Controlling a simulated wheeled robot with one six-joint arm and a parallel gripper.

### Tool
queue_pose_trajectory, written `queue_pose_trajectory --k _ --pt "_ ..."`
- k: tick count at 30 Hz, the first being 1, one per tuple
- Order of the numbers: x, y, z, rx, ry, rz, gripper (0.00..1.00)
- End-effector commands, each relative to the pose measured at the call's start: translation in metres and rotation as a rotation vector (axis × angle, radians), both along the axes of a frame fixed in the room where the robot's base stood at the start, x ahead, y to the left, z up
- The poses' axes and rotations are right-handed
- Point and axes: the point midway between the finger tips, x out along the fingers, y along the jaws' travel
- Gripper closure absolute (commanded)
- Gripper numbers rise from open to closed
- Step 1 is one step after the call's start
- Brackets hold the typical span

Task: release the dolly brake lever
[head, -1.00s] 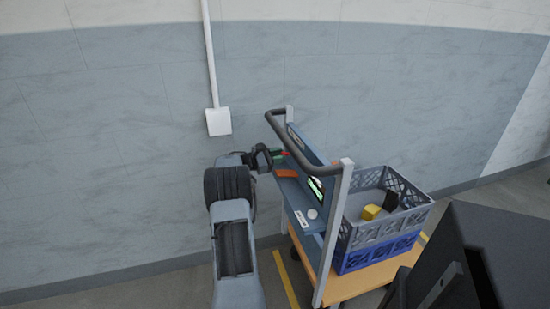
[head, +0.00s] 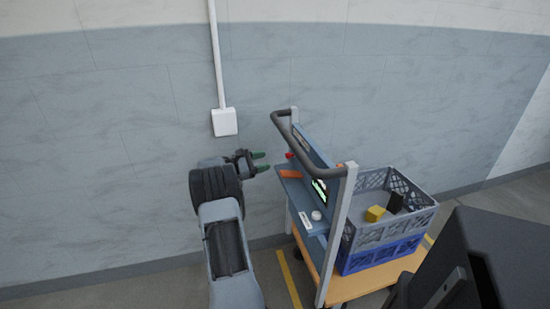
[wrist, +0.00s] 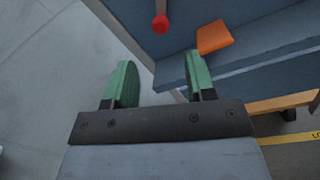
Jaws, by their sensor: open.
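The dolly (head: 344,235) is a cart with a grey handle, a blue panel and shelf, and an orange-tan deck. A lever with a red end, seemingly the brake lever, shows at the panel's left end in the head view (head: 290,155). In the wrist view its red knob (wrist: 160,24) is ahead of my fingers, between their lines. My gripper (head: 264,162) is open and empty, left of the lever and apart from it. Its two green fingers also show in the wrist view (wrist: 159,62). The lever's base is mostly out of sight.
An orange block (head: 291,174) lies on the blue shelf (wrist: 255,60) near the lever. A grey crate (head: 385,230) with a yellow item (head: 375,213) and a black item rides on the deck. A wall with a white box (head: 224,122) stands behind. A dark object (head: 490,255) is at lower right.

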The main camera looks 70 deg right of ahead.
Motion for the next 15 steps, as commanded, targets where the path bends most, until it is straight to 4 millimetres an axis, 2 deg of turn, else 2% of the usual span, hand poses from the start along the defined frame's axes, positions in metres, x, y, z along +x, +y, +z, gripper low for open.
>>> queue_pose_trajectory --k 6,15 --pt "0.026 0.025 -0.001 0.000 0.001 0.002 0.50" --pt "0.040 0.038 -0.002 0.000 0.000 -0.001 0.50"
